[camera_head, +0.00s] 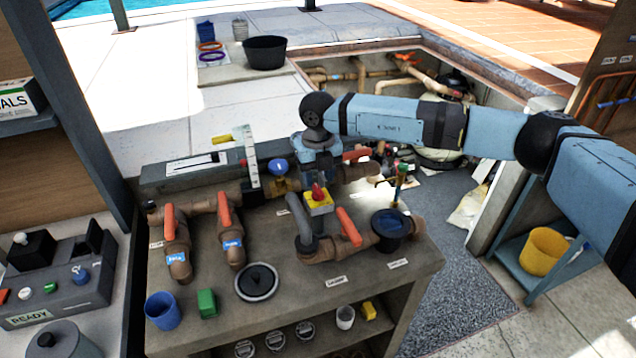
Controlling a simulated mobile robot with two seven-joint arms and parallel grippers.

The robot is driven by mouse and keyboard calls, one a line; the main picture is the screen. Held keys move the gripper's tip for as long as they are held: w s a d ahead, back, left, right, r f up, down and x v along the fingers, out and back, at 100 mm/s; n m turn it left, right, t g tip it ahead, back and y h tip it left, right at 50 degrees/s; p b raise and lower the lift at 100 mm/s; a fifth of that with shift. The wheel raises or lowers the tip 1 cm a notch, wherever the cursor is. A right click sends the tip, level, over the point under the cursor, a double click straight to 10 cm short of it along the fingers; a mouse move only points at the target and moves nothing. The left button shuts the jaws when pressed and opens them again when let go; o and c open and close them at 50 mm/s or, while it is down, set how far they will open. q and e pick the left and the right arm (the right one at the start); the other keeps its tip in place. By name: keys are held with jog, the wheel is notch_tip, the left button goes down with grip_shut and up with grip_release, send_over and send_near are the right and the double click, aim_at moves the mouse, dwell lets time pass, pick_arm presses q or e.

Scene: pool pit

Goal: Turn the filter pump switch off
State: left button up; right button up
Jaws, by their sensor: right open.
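A red knob (318,193) stands on a small yellow switch box (319,207) in the middle of the workbench, and it looks like the filter pump switch. A grey curved pipe stands close to its left. My right gripper (322,174) reaches in from the right and points down, just above and behind the red knob. It is open and empty, and its fingers are partly hard to make out against the pipes behind. I cannot tell whether it touches the knob. The knob's exact setting is too small to read. My left gripper is not in view.
Brown pipes with orange-handled valves (348,227) crowd the bench around the switch. A blue cup (162,310), a green block (206,302) and a black round lid (257,281) lie along the front. A control box (55,290) marked READY stands at left.

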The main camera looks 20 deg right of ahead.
aim_at(318, 189)
jog(key=shift+f, duration=1.9)
grip_shut()
